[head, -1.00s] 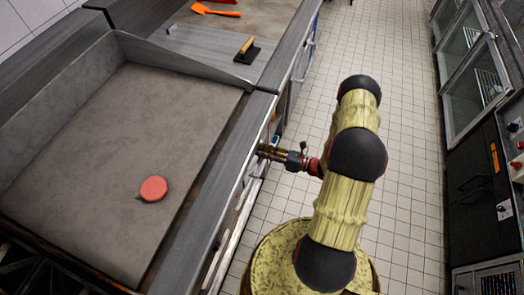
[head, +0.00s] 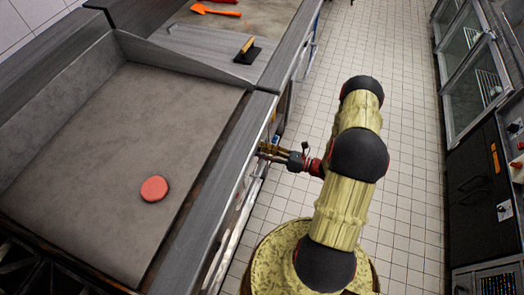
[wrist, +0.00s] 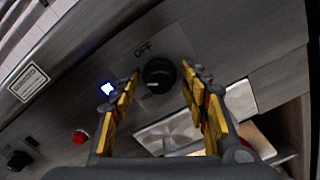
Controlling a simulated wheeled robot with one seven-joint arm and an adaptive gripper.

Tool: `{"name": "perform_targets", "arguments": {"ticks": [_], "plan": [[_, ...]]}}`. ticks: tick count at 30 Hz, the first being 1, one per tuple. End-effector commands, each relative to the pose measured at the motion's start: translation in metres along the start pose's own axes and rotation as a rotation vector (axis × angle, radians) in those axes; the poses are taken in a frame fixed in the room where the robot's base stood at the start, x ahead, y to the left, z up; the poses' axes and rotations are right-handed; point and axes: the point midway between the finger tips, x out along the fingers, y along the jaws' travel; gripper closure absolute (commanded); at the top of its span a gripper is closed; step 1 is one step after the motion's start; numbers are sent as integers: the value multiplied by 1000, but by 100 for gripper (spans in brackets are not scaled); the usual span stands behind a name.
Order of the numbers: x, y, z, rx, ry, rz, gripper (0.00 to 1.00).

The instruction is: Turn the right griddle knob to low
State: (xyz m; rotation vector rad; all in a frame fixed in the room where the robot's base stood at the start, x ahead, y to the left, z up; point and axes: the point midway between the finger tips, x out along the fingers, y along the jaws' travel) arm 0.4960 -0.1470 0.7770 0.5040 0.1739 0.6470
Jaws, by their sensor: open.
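A round black knob (wrist: 159,75) sits on the grey front panel in the wrist view, with the word OFF printed above and left of it. A small pale mark shows at its lower left; I cannot surely read its setting. My gripper (wrist: 163,74) is open, with one yellow-and-black finger on each side of the knob. Gaps show between fingers and knob. In the head view my gripper (head: 264,150) is at the front of the griddle (head: 95,130), below its edge, and the knob is hidden there.
A second black knob (wrist: 18,160) is at the lower left of the wrist view, beyond a red button (wrist: 79,137) and a lit blue-white indicator (wrist: 107,88). A reddish patty (head: 154,188) lies on the griddle. The tiled floor (head: 405,140) to the right is clear.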

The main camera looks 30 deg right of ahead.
Motion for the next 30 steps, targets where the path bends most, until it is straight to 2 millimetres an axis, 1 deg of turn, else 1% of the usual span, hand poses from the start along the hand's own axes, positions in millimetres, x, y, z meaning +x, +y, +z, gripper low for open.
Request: {"name": "perform_targets", "arguments": {"ticks": [5,12,15,18,24,30], "plan": [[-28,-1,1,-1,-2,-5,54],[-75,-1,1,-1,-2,-4,54],[-91,-1,0,-1,-2,-3,54],[-103,-1,0,-1,-1,-2,54],[-113,0,0,-1,0,0,54],[-114,0,0,0,0,1,54]]}}
